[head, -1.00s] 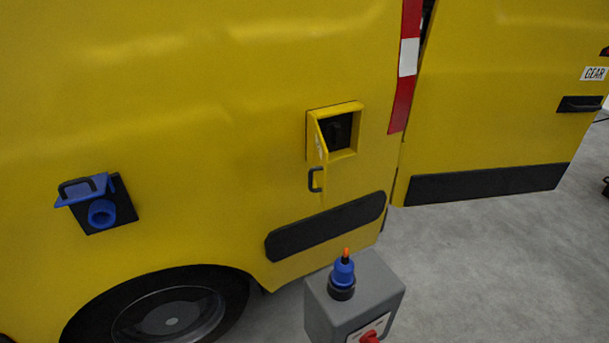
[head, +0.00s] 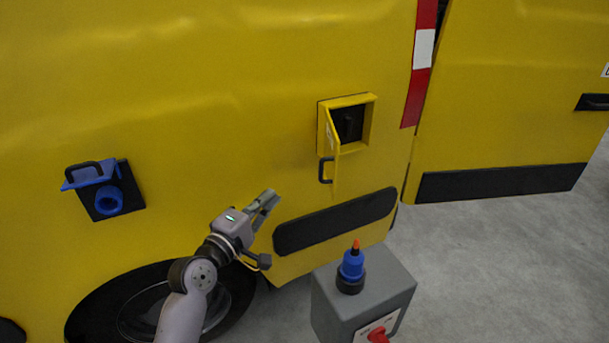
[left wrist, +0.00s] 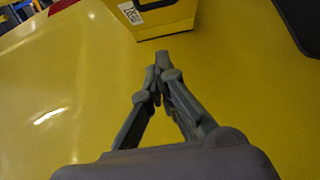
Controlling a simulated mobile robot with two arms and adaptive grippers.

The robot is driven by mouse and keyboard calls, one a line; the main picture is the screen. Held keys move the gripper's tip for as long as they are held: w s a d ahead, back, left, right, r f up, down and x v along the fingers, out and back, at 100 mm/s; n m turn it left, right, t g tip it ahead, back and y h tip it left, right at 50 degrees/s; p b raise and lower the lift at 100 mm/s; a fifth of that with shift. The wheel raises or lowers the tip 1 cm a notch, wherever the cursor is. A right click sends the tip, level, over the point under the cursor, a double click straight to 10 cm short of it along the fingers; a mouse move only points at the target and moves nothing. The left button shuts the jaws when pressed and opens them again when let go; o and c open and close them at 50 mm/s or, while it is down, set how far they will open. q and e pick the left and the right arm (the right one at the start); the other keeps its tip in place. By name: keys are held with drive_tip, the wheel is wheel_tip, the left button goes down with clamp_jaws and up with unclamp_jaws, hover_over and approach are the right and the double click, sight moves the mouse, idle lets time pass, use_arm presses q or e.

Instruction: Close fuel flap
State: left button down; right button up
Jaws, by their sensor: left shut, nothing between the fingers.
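The yellow fuel flap (head: 333,152) stands open, swung outward on the left side of the square filler recess (head: 349,124) in the yellow van's side. A dark handle (head: 326,170) sits on the flap. My left gripper (head: 271,197) is shut and empty, to the left of the flap and a little lower, apart from it. In the left wrist view the closed fingertips (left wrist: 162,58) point toward part of the flap (left wrist: 165,20) with a white label at the top. My right gripper is not in view.
A blue socket with a raised lid (head: 108,198) is on the van at left. A grey pedestal (head: 385,285) with a blue plug (head: 351,268) and a red switch stands below the flap. A black bumper strip (head: 335,220) runs beneath it. An open yellow door (head: 500,130) is at right.

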use_arm(q)
drive_tip(key=s+d+p+x, duration=0.1)
drive_tip(key=d+p+x, duration=0.1)
drive_tip(key=x, duration=1)
drive_tip(key=shift+d, duration=0.3)
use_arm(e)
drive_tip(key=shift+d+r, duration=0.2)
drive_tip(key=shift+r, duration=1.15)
use_arm(q)
drive_tip(key=shift+w+f, duration=0.1)
drive_tip(key=shift+d+p, duration=0.15)
drive_tip(key=shift+p, duration=0.15)
drive_tip(key=shift+d, duration=0.5)
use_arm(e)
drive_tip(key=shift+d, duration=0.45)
use_arm(q)
drive_tip(key=shift+d, duration=0.1)
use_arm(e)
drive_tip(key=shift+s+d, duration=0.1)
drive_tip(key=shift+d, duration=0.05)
